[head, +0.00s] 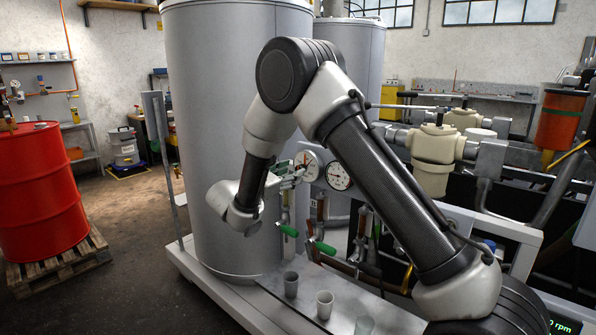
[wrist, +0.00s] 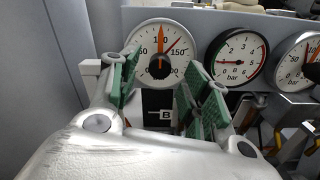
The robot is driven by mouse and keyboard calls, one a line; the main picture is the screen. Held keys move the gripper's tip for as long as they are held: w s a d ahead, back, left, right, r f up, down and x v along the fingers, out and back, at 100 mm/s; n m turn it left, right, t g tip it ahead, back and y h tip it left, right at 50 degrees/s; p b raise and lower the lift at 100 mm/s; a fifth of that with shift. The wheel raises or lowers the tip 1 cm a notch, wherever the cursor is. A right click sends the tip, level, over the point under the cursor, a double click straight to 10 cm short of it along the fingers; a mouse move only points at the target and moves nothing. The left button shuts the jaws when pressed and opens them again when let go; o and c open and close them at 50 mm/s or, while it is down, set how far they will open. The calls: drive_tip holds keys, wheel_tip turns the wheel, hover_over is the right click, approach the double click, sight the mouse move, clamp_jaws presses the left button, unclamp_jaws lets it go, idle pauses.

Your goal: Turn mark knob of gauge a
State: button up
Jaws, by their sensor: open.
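A round white gauge (wrist: 152,45) with an orange mark hand, a thin red needle and a black centre knob (wrist: 159,66) is straight ahead in the wrist view. No letter A shows on it, so I cannot confirm that it is gauge a. The orange hand points nearly straight up; the red needle leans right. In the head view this gauge (head: 312,161) is partly behind my gripper (head: 297,173). In the wrist view my gripper (wrist: 163,76) is open, its green-padded fingers to either side of and below the knob. I see no contact with the knob.
A second gauge (wrist: 237,58) marked bar is close on the right, with a third gauge (wrist: 312,62) beyond it. A B label (wrist: 165,114) is below the first gauge. Green-handled valves (head: 322,247) hang below. A large grey tank (head: 205,110) stands left.

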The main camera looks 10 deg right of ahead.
drive_tip(key=shift+x, duration=2)
drive_tip(key=c, duration=1)
drive_tip(key=shift+s+d+f+m, duration=0.1)
drive_tip(key=shift+m, duration=3.7)
